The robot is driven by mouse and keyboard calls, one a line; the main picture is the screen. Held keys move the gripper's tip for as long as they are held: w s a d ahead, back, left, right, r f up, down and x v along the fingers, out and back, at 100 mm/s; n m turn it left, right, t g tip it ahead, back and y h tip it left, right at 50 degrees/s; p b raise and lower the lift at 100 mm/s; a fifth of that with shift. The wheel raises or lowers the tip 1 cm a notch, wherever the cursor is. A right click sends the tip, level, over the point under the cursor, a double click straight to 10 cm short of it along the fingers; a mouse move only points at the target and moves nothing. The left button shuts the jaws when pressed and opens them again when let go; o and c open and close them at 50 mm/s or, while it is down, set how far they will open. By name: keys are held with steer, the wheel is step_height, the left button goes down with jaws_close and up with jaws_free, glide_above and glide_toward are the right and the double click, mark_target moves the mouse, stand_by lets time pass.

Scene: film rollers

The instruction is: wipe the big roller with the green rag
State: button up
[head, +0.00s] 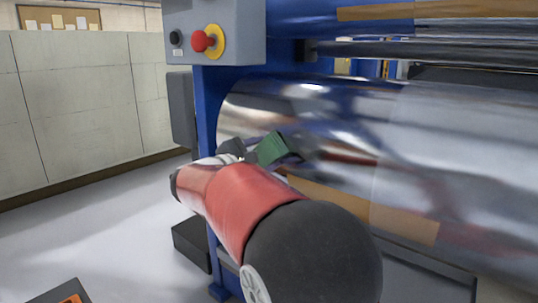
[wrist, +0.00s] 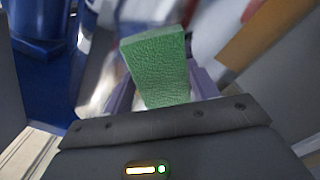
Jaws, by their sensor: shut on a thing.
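The big roller (head: 440,140) is a wide, shiny metal cylinder across the right half of the head view, with its left end beside a blue frame post. The green rag (head: 271,149) is near the roller's left part. It also shows in the wrist view as a green textured piece (wrist: 160,68) standing up from my gripper (wrist: 162,95). My gripper is shut on the rag. In the head view my arm hides part of the roller's lower left. I cannot tell whether the rag touches the roller surface.
A grey control box with a red emergency button (head: 204,41) hangs above the roller's left end. A blue post (head: 207,110) stands left of the roller, with a black box (head: 192,244) at its foot. Open floor (head: 110,225) lies left.

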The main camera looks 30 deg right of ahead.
steer(key=shift+w, duration=0.5)
steer(key=shift+v, duration=2.95)
steer(key=shift+a, duration=0.2)
steer(key=shift+v, duration=1.35)
